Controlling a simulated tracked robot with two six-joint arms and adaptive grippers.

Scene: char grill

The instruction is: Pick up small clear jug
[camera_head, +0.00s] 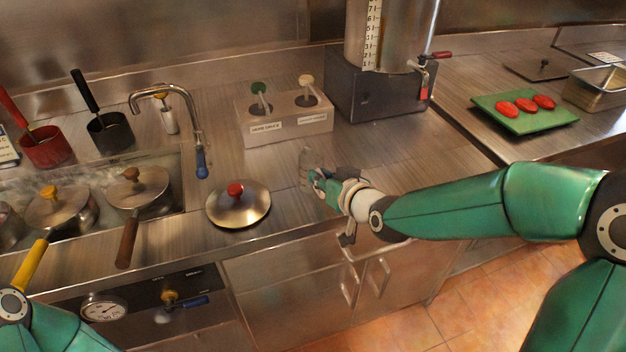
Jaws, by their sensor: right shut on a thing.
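The small clear jug (305,158) stands on the steel counter and shows only faintly as a see-through shape. My right gripper (316,178) is at the jug, reaching in from the right low over the counter, and is shut on it. The gripper and its wrist hide part of the jug. My left arm shows only at the lower left corner, and its gripper is out of the picture.
A pot lid with a red knob (238,205) lies left of the jug. A sauce pump holder (285,122) stands behind it. A tall dispenser on a dark base (378,95) is behind right. A green board (523,112) holds red slices. Lidded pots (138,188) sit at left.

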